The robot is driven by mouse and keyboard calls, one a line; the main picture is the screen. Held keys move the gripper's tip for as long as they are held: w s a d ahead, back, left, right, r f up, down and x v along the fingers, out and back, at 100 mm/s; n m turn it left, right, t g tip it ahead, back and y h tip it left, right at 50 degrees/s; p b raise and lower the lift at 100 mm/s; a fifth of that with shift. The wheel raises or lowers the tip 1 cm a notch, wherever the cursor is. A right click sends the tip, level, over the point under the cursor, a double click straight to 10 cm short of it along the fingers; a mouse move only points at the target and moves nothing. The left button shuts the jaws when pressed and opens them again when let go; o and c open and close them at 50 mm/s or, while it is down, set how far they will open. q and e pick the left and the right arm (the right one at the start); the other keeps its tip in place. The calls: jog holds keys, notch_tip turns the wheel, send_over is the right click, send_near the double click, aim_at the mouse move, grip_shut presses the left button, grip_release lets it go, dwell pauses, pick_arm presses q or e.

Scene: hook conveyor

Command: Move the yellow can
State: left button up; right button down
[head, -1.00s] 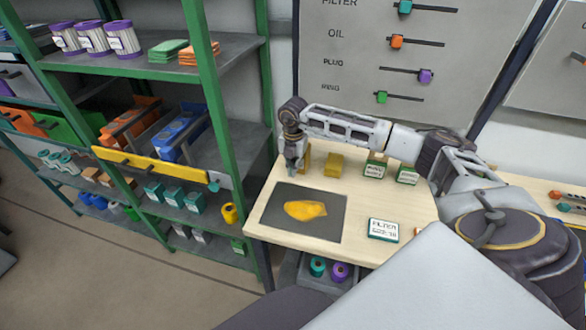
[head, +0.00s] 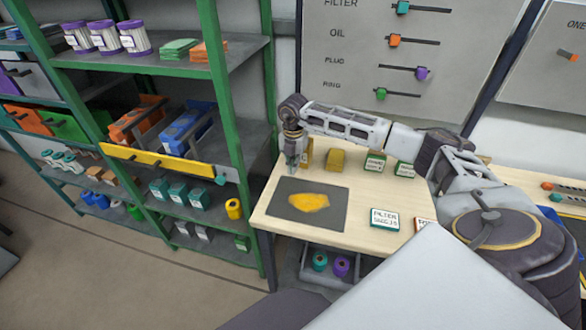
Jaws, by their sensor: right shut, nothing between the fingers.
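A small yellow can-like block (head: 336,160) stands upright near the back of the pale wooden table (head: 352,224). A second yellow object (head: 308,153) stands to its left, partly hidden behind my right gripper. My right gripper (head: 291,168) points down at the table's back left, shut and empty, just left of that second object. I cannot tell whether they touch. A dark mat (head: 272,211) with a flat yellow patch (head: 309,202) lies in front of the gripper. My left gripper is not in view.
Green-and-white boxes (head: 375,165) stand at the table's back right, and a label card (head: 385,219) lies near the front. A green-framed shelf (head: 228,100) rises close on the left, holding a yellow roll-like item (head: 234,208). A panel with sliders (head: 410,50) is behind.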

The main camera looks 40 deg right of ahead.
jog(key=shift+w+d+r, duration=0.15)
jog(key=shift+d+r, duration=0.05)
jog(key=shift+r, duration=0.15)
notch_tip(320, 180, up, 8)
jog(key=shift+b, duration=0.4)
dwell(0.6)
